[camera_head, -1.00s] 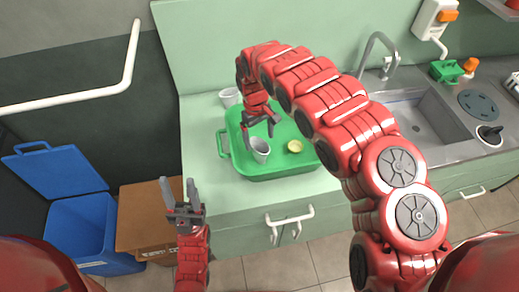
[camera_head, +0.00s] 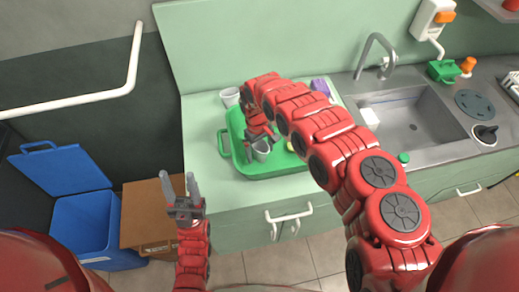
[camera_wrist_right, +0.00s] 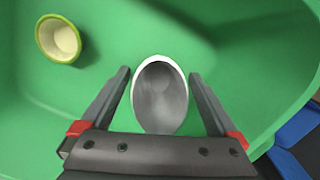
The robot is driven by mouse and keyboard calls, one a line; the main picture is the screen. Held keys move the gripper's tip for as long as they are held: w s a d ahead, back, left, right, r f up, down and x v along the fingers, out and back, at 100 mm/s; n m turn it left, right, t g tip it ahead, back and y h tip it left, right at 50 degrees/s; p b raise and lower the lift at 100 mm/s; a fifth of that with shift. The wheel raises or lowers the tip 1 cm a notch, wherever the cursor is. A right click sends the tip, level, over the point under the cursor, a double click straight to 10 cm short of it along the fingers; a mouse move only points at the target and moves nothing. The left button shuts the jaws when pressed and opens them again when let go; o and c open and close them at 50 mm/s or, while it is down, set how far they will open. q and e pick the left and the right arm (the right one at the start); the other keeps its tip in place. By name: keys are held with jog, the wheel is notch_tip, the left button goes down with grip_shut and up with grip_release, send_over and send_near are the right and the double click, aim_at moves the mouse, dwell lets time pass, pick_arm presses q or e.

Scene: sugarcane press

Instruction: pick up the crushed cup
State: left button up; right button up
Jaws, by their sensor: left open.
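A grey-white cup (camera_head: 261,150) sits in the green tray (camera_head: 270,172) on the counter. In the right wrist view the cup (camera_wrist_right: 160,95) shows its oval mouth and grey inside; I cannot tell how far it is crushed. My right gripper (camera_head: 257,150) is low over the tray at the cup. Its open fingers (camera_wrist_right: 159,74) stand on either side of the cup, with narrow gaps. My left gripper (camera_head: 178,176) is open and empty, pointing up in front of the counter's left end.
A small yellow-rimmed cup (camera_wrist_right: 59,39) lies in the tray left of the cup in the wrist view. A white cup (camera_head: 230,97) stands behind the tray. A purple item (camera_head: 321,87) is at the back. The sink (camera_head: 418,122) is right; a blue bin (camera_head: 90,225) and cardboard box (camera_head: 145,215) are left.

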jog(key=c, duration=1.4)
jog(key=shift+o, duration=0.2)
jog(key=shift+r, duration=0.2)
